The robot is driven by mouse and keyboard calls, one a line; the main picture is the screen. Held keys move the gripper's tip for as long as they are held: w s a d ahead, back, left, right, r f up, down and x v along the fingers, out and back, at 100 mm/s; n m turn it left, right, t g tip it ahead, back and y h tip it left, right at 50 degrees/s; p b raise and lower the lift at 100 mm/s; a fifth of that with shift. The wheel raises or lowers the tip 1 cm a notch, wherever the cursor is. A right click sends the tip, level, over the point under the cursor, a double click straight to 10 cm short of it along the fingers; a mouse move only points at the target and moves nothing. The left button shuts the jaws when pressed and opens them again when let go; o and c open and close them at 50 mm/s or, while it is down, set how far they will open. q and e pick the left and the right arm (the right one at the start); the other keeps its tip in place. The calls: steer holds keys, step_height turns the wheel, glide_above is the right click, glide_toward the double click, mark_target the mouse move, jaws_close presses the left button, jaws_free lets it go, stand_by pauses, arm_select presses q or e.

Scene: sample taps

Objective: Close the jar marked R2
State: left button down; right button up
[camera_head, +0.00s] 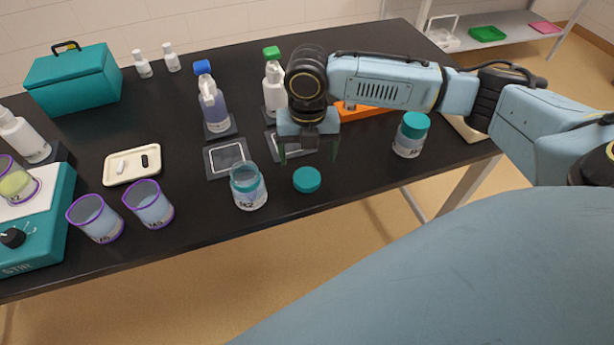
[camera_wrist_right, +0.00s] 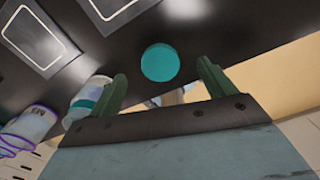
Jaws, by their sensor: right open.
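An open clear jar (camera_head: 248,187) with a teal neck and a partly legible label ending in 2 stands near the table's front edge. A teal lid (camera_head: 307,179) lies flat on the table just right of it, apart from it. My right gripper (camera_head: 309,150) is open and empty, above the table near the lid. In the right wrist view the lid (camera_wrist_right: 160,62) shows between and beyond the two green fingers, touching neither, and the jar (camera_wrist_right: 90,98) shows partly behind the left finger. My left gripper is not in view.
A jar with a teal lid on (camera_head: 411,134) stands to the right. Two purple-rimmed beakers (camera_head: 148,204) (camera_head: 96,219), a cream tray (camera_head: 132,165) and a teal stirrer (camera_head: 38,222) are on the left. Bottles (camera_head: 212,103) (camera_head: 274,88) stand behind. The front table edge is close to the lid.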

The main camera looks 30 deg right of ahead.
mark_target(307, 175)
steer(key=shift+s+a+f+b, duration=0.15)
steer(key=shift+f+b, duration=0.05)
steer(key=shift+f, duration=1.1)
steer(key=shift+s+a+f+b, duration=0.1)
steer(key=shift+s+f+b, duration=0.1)
steer(key=shift+f, duration=1.1)
steer(key=c, duration=1.1)
steer(key=shift+o, duration=0.2)
